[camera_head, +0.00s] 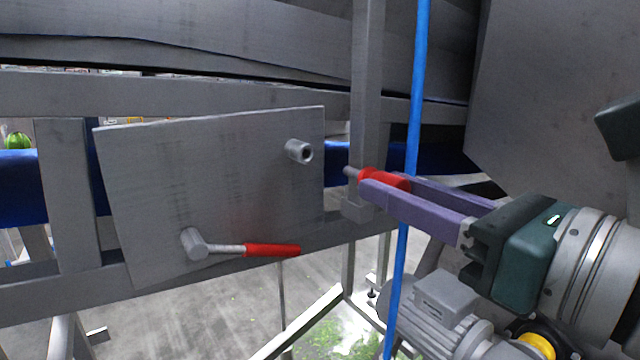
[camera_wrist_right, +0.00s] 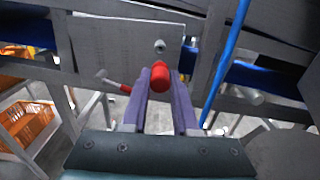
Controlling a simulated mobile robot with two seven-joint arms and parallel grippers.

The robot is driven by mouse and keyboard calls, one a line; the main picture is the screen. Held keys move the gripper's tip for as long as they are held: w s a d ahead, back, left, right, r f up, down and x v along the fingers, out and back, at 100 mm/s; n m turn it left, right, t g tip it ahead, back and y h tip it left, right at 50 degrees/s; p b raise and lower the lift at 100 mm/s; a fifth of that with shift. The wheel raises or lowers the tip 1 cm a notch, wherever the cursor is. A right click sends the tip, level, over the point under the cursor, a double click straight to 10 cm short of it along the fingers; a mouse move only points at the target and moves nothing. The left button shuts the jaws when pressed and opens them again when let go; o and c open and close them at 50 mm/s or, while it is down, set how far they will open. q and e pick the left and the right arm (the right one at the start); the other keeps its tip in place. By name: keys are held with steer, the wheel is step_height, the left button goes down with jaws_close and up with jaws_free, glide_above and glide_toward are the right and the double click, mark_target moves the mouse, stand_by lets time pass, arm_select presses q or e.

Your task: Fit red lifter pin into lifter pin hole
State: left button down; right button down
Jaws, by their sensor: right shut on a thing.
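The red lifter pin (camera_head: 382,178) has a red grip and a short grey metal tip that points left toward the plate. My right gripper (camera_head: 385,190) is shut on its red grip with long purple fingers. In the right wrist view the pin's red end (camera_wrist_right: 159,70) shows between the fingertips (camera_wrist_right: 160,74). The lifter pin hole is the open end of a short grey tube (camera_head: 301,151) on the upper right of the metal plate (camera_head: 220,180). The pin tip is apart from the tube, to its right and slightly lower. The tube also shows in the right wrist view (camera_wrist_right: 160,45). My left gripper is not in view.
A handle with a red grip (camera_head: 271,250) sticks out from a pivot low on the plate. A blue vertical hose (camera_head: 413,100) passes close by my right fingers. A grey post (camera_head: 366,80) stands behind the pin. A motor (camera_head: 440,310) sits below my right arm.

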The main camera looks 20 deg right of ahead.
mark_target(349, 171)
steer(key=shift+r, duration=0.1)
steer(key=shift+p+x, duration=0.45)
steer(key=shift+x, duration=2.3)
steer(key=shift+p, duration=0.35)
steer(key=shift+w+a, duration=0.2)
steer(key=shift+w, duration=0.35)
steer(key=shift+x, duration=1.6)
steer(key=c, duration=0.6)
jaws_free()
